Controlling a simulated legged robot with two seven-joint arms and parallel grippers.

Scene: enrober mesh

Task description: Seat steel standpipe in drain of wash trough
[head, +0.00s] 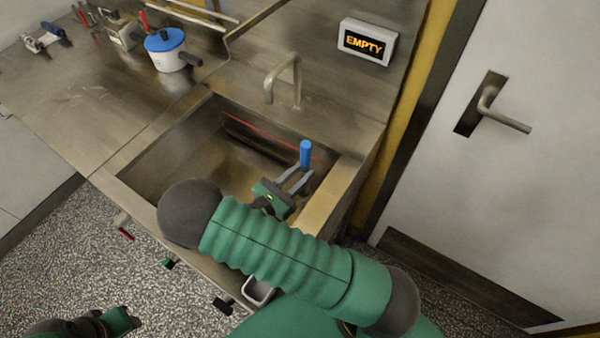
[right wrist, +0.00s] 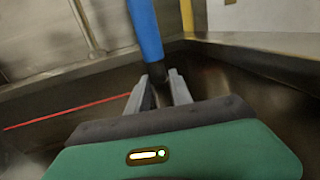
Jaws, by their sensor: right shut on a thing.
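The standpipe (head: 306,153) shows as an upright blue upper part, over the right side of the wash trough (head: 163,125). My right gripper (head: 298,180) is inside the trough opening and shut on the pipe below the blue part. In the right wrist view the blue part (right wrist: 146,32) rises from a dark section between the two grey fingers (right wrist: 155,88), leaning slightly. The lower end of the pipe and the drain are hidden behind my gripper and arm. My left gripper (head: 120,320) is low at the left, far from the trough; its fingers are not clear.
A curved tap (head: 283,75) stands behind the trough. A box reading EMPTY (head: 367,42) is on the back wall. A blue-lidded pot (head: 168,50) stands on the left counter (head: 90,100). A red line (head: 255,130) crosses the trough's back wall. A door (head: 540,170) is at right.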

